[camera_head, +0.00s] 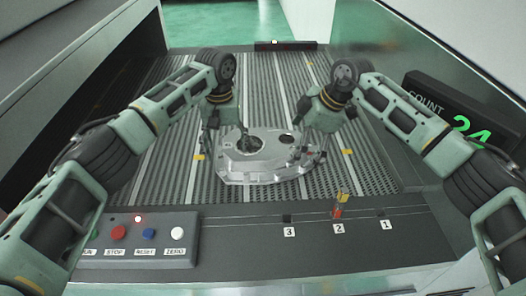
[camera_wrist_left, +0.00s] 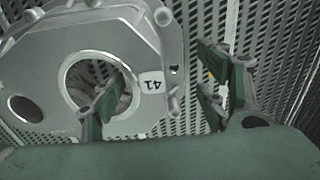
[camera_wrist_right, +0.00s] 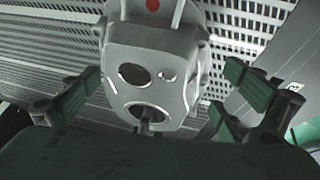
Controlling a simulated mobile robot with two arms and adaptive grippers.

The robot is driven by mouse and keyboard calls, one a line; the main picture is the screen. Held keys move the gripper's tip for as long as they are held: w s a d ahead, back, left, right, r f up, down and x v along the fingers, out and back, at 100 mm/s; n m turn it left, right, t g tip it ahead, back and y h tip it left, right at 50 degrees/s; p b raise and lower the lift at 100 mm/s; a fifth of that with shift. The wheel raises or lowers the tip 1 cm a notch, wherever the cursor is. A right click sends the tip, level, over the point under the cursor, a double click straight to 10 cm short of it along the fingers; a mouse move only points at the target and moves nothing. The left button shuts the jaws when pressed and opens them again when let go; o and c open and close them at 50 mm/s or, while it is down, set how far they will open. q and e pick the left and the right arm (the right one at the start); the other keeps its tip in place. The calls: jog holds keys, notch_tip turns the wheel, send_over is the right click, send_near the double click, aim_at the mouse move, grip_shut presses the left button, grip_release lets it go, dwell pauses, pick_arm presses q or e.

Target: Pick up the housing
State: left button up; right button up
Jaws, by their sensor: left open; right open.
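The housing (camera_head: 262,168), a flat silver casting with a large round bore and a smaller hole, lies on the grey slatted conveyor. In the left wrist view the housing (camera_wrist_left: 130,55) carries a white number tag. My left gripper (camera_head: 226,140) is open at its left side; in the left wrist view (camera_wrist_left: 165,92) one finger overlaps the large bore and the other is outside the rim. My right gripper (camera_head: 309,150) is open at its right end. In the right wrist view the housing (camera_wrist_right: 152,62) shows between the spread fingers (camera_wrist_right: 163,85). Contact cannot be told.
A button box (camera_head: 150,238) with a lit red lamp stands at the front left. A front ledge (camera_head: 270,255) has slots numbered 1 to 3, with an orange-yellow peg (camera_head: 339,207) at 2. A counter reading 24 (camera_head: 450,115) is at right. The conveyor behind the housing is clear.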

pick_arm(q)
jog(key=shift+s+f, duration=0.15)
jog(key=shift+f, duration=0.7)
pick_arm(e)
jog(key=shift+x, duration=0.9)
pick_arm(q)
jog(key=shift+f, duration=0.35)
pick_arm(e)
jog(key=shift+a+f, duration=0.15)
jog(key=shift+f, duration=0.2)
pick_arm(q)
jog(key=shift+c, duration=0.4)
pick_arm(e)
jog(key=shift+c, duration=0.4)
